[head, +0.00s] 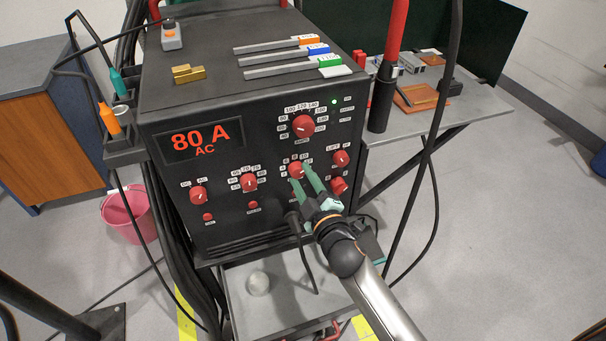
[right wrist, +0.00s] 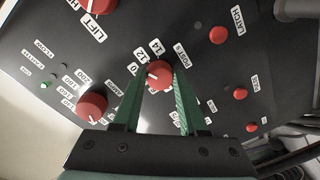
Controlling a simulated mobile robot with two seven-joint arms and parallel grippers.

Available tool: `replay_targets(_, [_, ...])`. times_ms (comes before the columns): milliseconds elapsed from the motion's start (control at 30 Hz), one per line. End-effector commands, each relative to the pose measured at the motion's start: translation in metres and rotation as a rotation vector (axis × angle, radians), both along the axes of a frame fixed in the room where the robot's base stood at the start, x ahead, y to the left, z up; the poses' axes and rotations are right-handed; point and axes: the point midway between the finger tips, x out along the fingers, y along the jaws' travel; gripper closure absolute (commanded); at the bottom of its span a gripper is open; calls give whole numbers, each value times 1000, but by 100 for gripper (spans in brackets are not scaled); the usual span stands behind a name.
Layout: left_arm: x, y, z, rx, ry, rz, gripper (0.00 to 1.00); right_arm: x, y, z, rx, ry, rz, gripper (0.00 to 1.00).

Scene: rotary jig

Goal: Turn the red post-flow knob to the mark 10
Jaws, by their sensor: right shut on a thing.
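The red post-flow knob (head: 296,169) is on the lower middle of the black front panel of the welding machine, with small white number labels around it. In the right wrist view the same knob (right wrist: 159,73) sits between the two green fingers, with labels 12, 14 and a partly hidden one ending in 0 beside it. My right gripper (head: 306,181) is shut on this knob, one finger on each side; it also shows in the right wrist view (right wrist: 159,82). The knob's pointer is too small to read surely against the marks. My left gripper is out of view.
Other red knobs sit close by: the large amps knob (head: 303,125) above, one to the left (head: 249,182), and two at the right (head: 340,158). A black cable plug (head: 293,218) sticks out just below the gripper. A table (head: 455,120) stands at the right.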

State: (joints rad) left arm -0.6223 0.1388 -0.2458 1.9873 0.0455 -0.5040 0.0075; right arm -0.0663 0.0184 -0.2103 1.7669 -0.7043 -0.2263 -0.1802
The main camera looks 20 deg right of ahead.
Motion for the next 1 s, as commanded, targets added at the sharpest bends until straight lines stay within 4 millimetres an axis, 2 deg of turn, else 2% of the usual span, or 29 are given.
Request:
replay_targets(233, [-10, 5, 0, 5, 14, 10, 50, 1, 0, 5, -208, -13, 1, 100])
replay_targets(500, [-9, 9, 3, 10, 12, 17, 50, 1, 0, 5, -362, -19, 0, 100])
replay_targets(1000, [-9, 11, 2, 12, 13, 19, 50, 1, 0, 5, -440, -23, 0, 100])
